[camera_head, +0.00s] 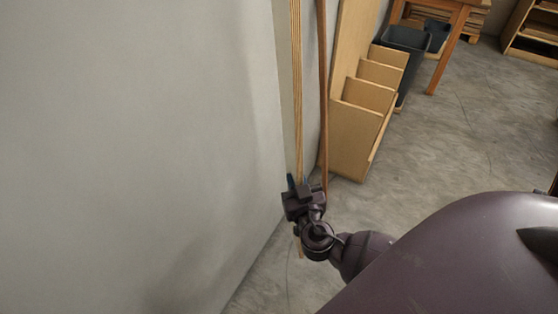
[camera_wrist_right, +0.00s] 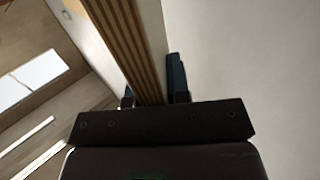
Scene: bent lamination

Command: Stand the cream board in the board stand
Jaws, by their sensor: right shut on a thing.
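My right gripper (camera_head: 303,192) is shut on the upright, striped ply edge of a board, which I take to be the cream board (camera_head: 297,90). Mostly its narrow edge shows, with a thin strip of pale face beside it. The edge runs up out of view and also shows a little below the gripper. In the right wrist view the striped edge (camera_wrist_right: 132,45) sits between the two fingers (camera_wrist_right: 153,95). I cannot make out the board stand for certain. My left gripper is not in view.
A large pale upright surface (camera_head: 130,150) fills the left, close to the held board. A thin brown upright edge (camera_head: 323,90) stands just right of the board. Beyond are a stepped wooden rack (camera_head: 355,140), dark bins (camera_head: 405,40) and a wooden table (camera_head: 445,50). Grey floor (camera_head: 470,130) is open at right.

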